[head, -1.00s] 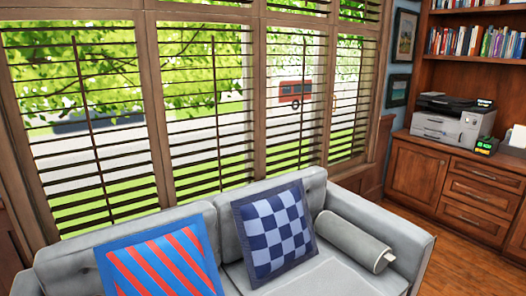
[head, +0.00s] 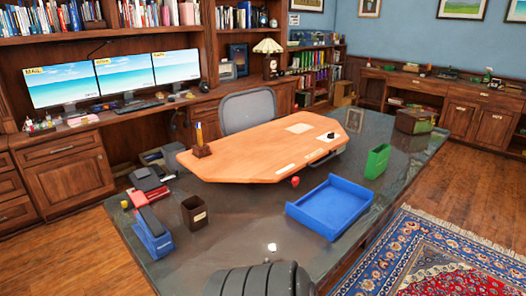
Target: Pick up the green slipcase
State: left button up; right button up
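A green, upright, box-like holder (head: 377,161), which looks like the green slipcase, stands on the dark desk top (head: 255,205). It is near the desk's right edge, just behind and to the right of a blue tray (head: 331,207). It looks open at the top; what is inside is too small to tell. Neither of my grippers is in the head view.
An orange-brown wooden board (head: 250,155) covers the desk's middle. A dark ribbed shape (head: 262,281) blocks the near edge. Wood floor and a rug (head: 440,262) lie right.

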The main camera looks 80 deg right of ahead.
aim_at(376, 163)
jog(key=z, duration=3.65)
jog(key=i+l+u, duration=0.1)
jog(key=i+l, duration=0.25)
